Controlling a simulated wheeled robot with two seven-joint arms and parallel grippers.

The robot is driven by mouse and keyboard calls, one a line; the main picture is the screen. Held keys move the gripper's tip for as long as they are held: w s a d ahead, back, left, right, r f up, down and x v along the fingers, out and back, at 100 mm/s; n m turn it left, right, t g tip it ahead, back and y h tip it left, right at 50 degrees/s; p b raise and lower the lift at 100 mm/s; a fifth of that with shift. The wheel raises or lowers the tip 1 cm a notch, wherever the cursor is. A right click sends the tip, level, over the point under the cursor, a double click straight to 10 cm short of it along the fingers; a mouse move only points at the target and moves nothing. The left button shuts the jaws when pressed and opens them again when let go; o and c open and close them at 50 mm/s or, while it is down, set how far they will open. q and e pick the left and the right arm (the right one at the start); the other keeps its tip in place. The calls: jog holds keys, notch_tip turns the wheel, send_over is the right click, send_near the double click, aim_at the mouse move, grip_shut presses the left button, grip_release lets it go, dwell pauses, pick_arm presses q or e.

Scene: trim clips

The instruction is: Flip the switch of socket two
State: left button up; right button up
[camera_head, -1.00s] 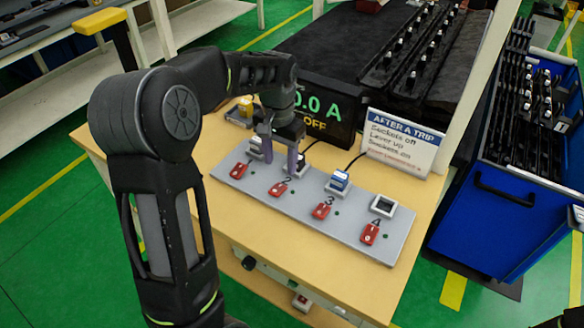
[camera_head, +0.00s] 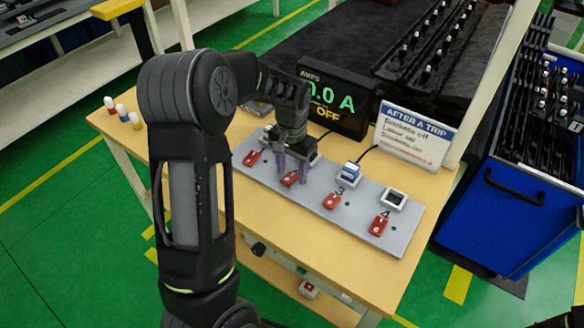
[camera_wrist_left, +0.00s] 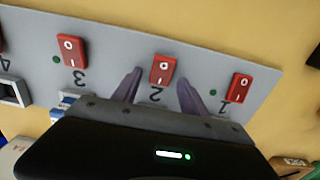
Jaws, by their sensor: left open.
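The grey socket panel (camera_head: 408,238) lies on the wooden table with a row of red rocker switches. The switch of socket two (camera_head: 289,179) is partly covered by my left gripper (camera_head: 292,176) in the head view. In the left wrist view, the red switch two (camera_wrist_left: 162,69) sits between the open purple fingers of my left gripper (camera_wrist_left: 157,88), with the printed 2 below it. I cannot tell whether the fingertips touch the panel. Switch one (camera_wrist_left: 238,88) and switch three (camera_wrist_left: 72,50) lie to either side. My right gripper is not in view.
The ammeter display (camera_head: 335,105) reads 0.0 A and OFF. A sign (camera_head: 414,140) headed "After a trip" stands behind the panel. A blue plug (camera_head: 350,174) is at socket three; socket four (camera_head: 394,199) looks empty. Several small coloured pegs (camera_head: 122,111) stand at the table's left.

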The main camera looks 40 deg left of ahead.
pick_arm(q)
jog(key=shift+f, duration=0.2)
jog(key=shift+c, duration=0.3)
grip_shut()
